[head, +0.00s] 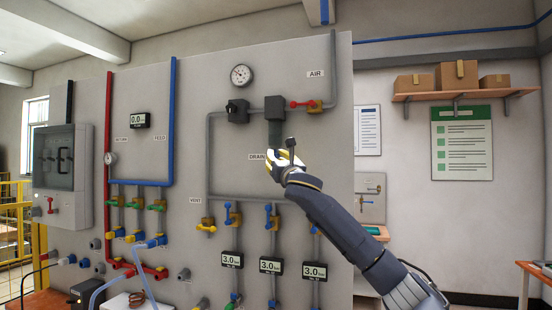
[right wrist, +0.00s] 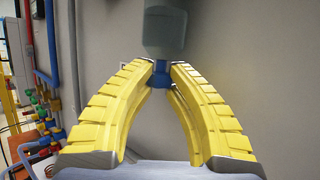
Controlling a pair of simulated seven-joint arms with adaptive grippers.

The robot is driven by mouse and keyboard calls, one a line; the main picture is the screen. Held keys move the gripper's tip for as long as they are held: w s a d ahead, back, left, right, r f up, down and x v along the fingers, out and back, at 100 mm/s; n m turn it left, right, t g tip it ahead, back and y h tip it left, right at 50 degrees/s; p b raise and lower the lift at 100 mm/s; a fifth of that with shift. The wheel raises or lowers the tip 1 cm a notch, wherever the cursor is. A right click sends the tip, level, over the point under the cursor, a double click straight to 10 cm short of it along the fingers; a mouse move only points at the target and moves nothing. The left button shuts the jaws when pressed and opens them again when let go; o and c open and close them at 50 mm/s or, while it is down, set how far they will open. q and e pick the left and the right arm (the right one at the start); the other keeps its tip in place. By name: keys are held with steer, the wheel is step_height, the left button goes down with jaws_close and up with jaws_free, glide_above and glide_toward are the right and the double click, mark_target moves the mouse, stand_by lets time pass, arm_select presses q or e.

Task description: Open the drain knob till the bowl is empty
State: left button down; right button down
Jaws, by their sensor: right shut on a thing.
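The filter bowl (head: 276,134) is a dark greenish see-through cylinder under a dark square head on the grey air pipe; its bottom also shows at the top of the right wrist view (right wrist: 164,30). I cannot tell whether liquid is in it. The drain knob (right wrist: 160,75) is a small blue piece right below the bowl. My right gripper (right wrist: 160,68) has its yellow fingertips shut on the knob, one on each side. In the head view the right gripper (head: 273,160) hides the knob, beside the DRAIN label (head: 257,157). My left gripper is not in view.
A gauge (head: 242,75), a dark regulator (head: 237,111) and a red-handled air valve (head: 305,104) sit on the piping above. A yellow vent valve (head: 206,227) and blue-handled valves (head: 232,214) are below. The panel around the bowl is clear.

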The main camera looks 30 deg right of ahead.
steer(key=shift+w+f, duration=0.15)
steer(key=shift+f, duration=0.1)
steer(key=c, duration=1.3)
jaws_free()
steer(key=shift+c, duration=0.2)
steer(key=shift+o, duration=1.1)
steer(key=shift+r, duration=0.1)
steer(key=shift+d+r, duration=0.1)
steer(key=shift+a+v, duration=0.2)
steer(key=shift+v, duration=3.85)
steer(key=shift+c, duration=0.2)
